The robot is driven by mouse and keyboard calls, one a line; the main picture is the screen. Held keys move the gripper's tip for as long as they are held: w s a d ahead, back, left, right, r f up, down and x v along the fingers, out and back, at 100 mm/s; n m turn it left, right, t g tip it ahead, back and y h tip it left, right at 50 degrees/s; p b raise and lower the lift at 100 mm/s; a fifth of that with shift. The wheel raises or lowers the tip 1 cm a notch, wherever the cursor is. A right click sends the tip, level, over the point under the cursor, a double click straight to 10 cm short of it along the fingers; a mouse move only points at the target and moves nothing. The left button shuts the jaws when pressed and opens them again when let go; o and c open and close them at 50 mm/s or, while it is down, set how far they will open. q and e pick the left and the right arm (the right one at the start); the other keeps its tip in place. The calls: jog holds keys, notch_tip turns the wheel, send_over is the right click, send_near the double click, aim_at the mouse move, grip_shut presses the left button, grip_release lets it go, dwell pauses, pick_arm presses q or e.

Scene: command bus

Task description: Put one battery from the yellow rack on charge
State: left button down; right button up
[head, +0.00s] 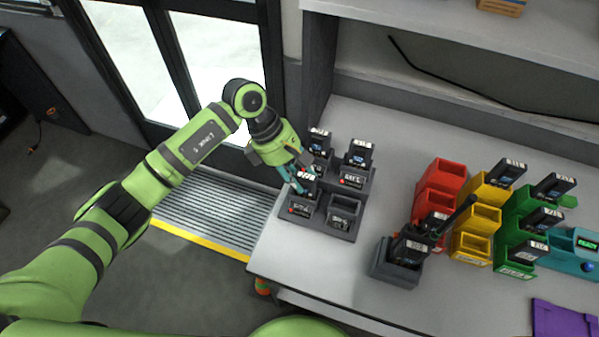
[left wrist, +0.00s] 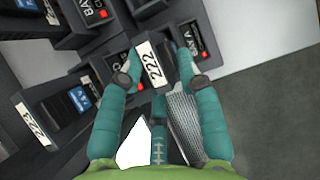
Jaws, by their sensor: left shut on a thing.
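My left gripper (head: 299,172) is shut on a dark battery with a white label (head: 305,178). The label reads 222 in the left wrist view (left wrist: 152,62), with the teal fingers (left wrist: 157,70) on either side. The battery is at the front-left bay of the dark charger (head: 336,228); I cannot tell whether it is fully seated. Two other batteries stand in the back bays, one at back left (head: 319,142) and one at back right (head: 358,153). The front-right bay is empty. The yellow rack (head: 472,246) holds one battery (head: 506,172) at its back; its nearer slots look empty. My right gripper is out of view.
A red rack (head: 441,178) stands left of the yellow one, a green rack (head: 514,228) with several batteries right of it. A dark holder with a radio (head: 408,250) stands in front. A teal device (head: 580,250) and purple item (head: 562,319) lie right. The grey counter's (head: 385,190) middle is clear.

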pick_arm(q)
jog(key=shift+f, duration=0.1)
jog(key=c, duration=0.8)
grip_release()
jog(key=v, duration=1.2)
